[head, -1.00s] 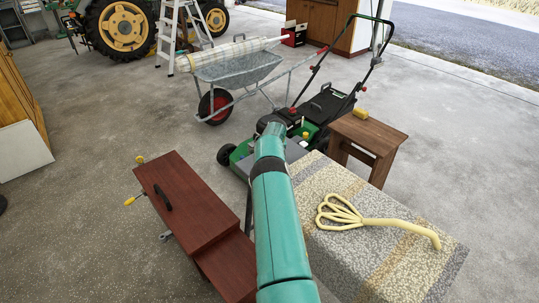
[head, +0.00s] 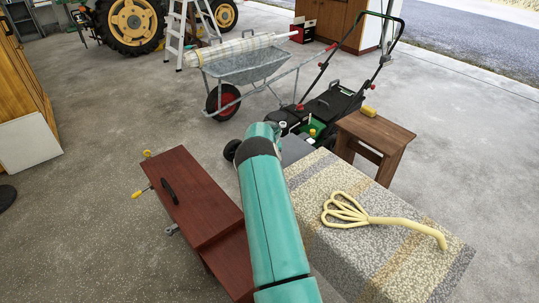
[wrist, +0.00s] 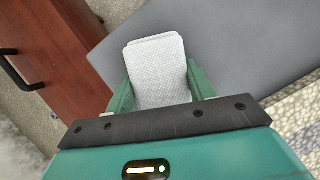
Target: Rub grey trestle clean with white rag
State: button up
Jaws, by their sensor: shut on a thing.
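My gripper (wrist: 160,78) is shut on the white rag (wrist: 156,62), a pale folded pad between its two green fingers in the wrist view. The grey trestle (wrist: 232,45) shows there as a flat, plain grey top beyond and to the right of the rag. The rag overlaps its edge in the picture; I cannot tell whether they touch. In the head view a small part of the grey trestle (head: 294,149) shows between my arm and the patterned cloth. My gripper and the rag are hidden behind my teal arm there.
A dark red wooden chest (head: 187,200) stands left of my arm. A speckled, striped cloth surface (head: 330,240) with a yellow carpet beater (head: 375,220) lies to the right. A wooden stool (head: 375,132), lawn mower (head: 335,105) and wheelbarrow (head: 245,68) stand behind. Floor at left is open.

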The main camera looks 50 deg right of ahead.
jog(key=w+a, duration=0.1)
jog(key=a, duration=1)
jog(key=shift+a, duration=0.15)
dwell(0.8)
jog(key=shift+f, duration=0.1)
jog(key=shift+w, duration=0.1)
notch_tip(320, 180, up, 6)
dwell(0.6)
jog(key=shift+r, duration=0.2)
notch_tip(320, 180, up, 3)
jog(key=shift+f, duration=0.15)
dwell(0.3)
